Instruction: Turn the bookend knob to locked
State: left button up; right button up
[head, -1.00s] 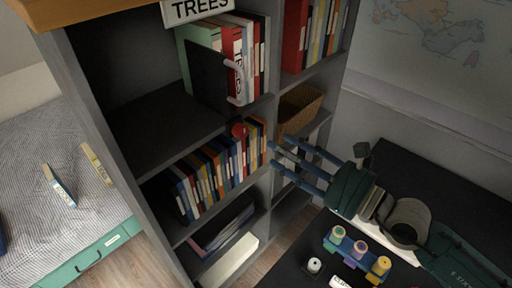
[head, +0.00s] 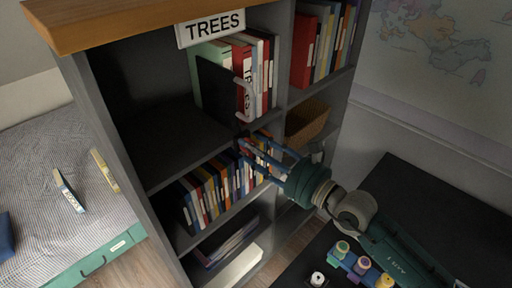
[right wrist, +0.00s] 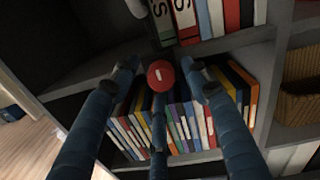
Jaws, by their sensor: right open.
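The red round knob (right wrist: 160,75) with a short white mark shows in the right wrist view, at the shelf edge below the upper books. In the head view my fingers mostly hide it. The black bookend (head: 217,90) with a pale curved handle (head: 246,98) stands against the upper row of books, above the knob. My right gripper (head: 254,150) is open, its blue fingers reaching toward the shelf edge. In the right wrist view its fingers spread around the knob, one on each side and one below; I cannot tell whether they touch it. My left gripper is not in view.
The grey bookcase has a TREES sign (head: 210,28) on top and a lower row of books (head: 215,188) just behind my fingers. A wicker basket (head: 307,122) sits in the right compartment. Coloured spools on a blue holder (head: 352,260) stand on the dark desk.

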jog(key=c, duration=1.1)
jog(key=shift+r+m, duration=0.2)
jog(key=shift+m, duration=0.1)
jog(key=shift+c, duration=0.3)
